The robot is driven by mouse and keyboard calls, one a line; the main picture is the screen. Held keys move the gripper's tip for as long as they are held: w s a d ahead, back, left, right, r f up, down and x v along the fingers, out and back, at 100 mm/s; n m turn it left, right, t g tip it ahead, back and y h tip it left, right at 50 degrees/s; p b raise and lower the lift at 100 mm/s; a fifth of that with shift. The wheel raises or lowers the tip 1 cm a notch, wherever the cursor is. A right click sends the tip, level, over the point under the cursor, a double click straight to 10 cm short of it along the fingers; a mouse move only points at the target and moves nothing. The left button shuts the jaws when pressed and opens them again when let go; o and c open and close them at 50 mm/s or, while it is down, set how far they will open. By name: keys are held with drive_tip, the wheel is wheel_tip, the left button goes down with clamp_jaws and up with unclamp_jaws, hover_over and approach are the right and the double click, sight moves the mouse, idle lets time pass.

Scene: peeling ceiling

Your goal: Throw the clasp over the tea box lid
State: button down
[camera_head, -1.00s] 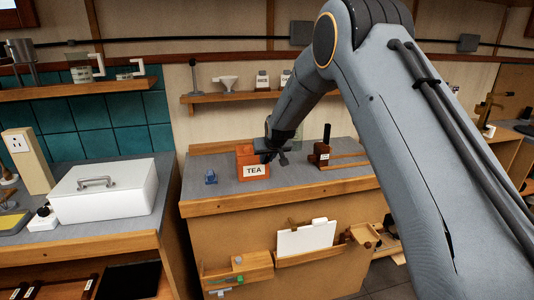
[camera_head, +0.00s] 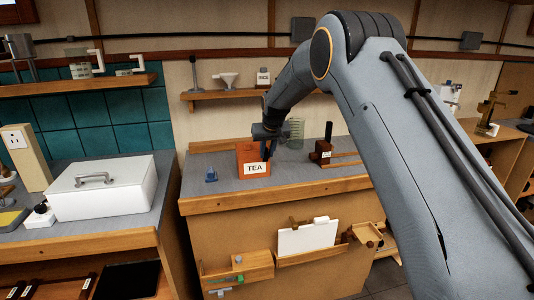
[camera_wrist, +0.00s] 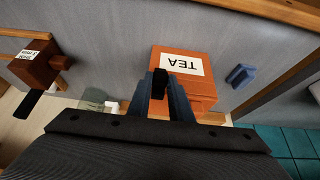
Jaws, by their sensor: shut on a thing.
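The orange tea box (camera_head: 253,162) with its white TEA label stands on the grey counter. It also shows in the wrist view (camera_wrist: 200,88), label upside down. My gripper (camera_head: 267,155) points down at the box's right side. In the wrist view my gripper (camera_wrist: 162,84) has its two blue-grey fingers shut on a small black piece, apparently the clasp (camera_wrist: 161,77), beside the box's left edge. My fingers cover part of the box and clasp, and I cannot tell how the clasp sits against the lid.
A blue object (camera_head: 211,175) sits left of the box. A brown block with a black handle (camera_head: 326,147) and a clear glass (camera_head: 295,130) stand to the right and behind. A shelf (camera_head: 235,95) hangs above.

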drive_tip(key=shift+f, duration=0.1)
drive_tip(key=c, duration=1.6)
unclamp_jaws()
drive_tip(key=shift+b+v, duration=1.3)
drive_tip(key=shift+v, duration=2.65)
